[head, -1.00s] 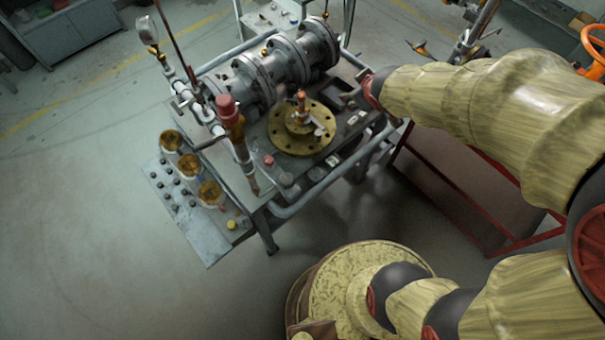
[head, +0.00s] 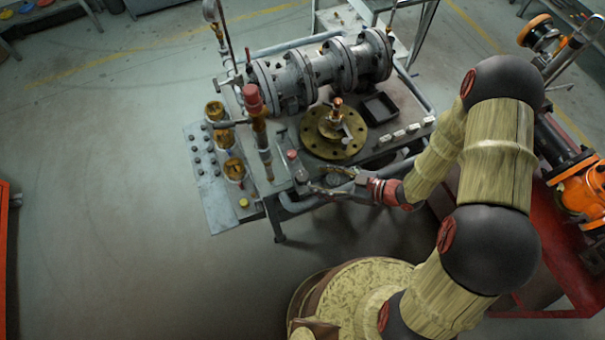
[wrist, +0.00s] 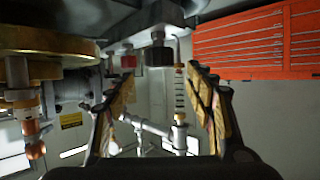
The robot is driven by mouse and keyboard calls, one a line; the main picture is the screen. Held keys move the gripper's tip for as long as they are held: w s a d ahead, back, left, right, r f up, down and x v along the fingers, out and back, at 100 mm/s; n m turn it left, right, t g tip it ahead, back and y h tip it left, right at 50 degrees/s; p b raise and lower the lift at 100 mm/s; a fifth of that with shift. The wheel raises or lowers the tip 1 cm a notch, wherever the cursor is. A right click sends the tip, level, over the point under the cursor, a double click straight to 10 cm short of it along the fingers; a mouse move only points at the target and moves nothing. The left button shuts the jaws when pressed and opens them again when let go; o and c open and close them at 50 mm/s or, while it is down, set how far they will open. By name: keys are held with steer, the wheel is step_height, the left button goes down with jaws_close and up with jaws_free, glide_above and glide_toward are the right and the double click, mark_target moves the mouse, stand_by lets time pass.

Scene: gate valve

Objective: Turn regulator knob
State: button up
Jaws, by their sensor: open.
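The regulator knob (head: 252,97) is a red cylinder on top of a brass-coloured upright fitting (head: 261,135) at the left of the test bench in the head view. My gripper (head: 318,181) is at the bench's front edge, to the right of and nearer than the knob, apart from it. Its two fingers are spread, also in the wrist view (wrist: 161,80), with nothing held between them. I cannot surely pick out the red knob in the wrist view. A dark block (wrist: 157,53) hangs beyond the fingertips there.
A brass flange (head: 316,144) and grey flanged pipe (head: 310,75) occupy the bench. A panel with gauges and buttons (head: 208,190) is at its left. A red drawer cabinet (wrist: 240,42) shows in the wrist view. Floor left of the bench is clear.

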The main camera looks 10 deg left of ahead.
mark_target(305, 177)
steer(key=b+x, duration=0.1)
steer(key=x, duration=0.6)
steer(key=shift+w+a, duration=0.2)
steer(key=shift+a, duration=0.05)
steer(key=c, duration=0.3)
steer(key=c, duration=0.8)
steer(key=shift+c, duration=0.3)
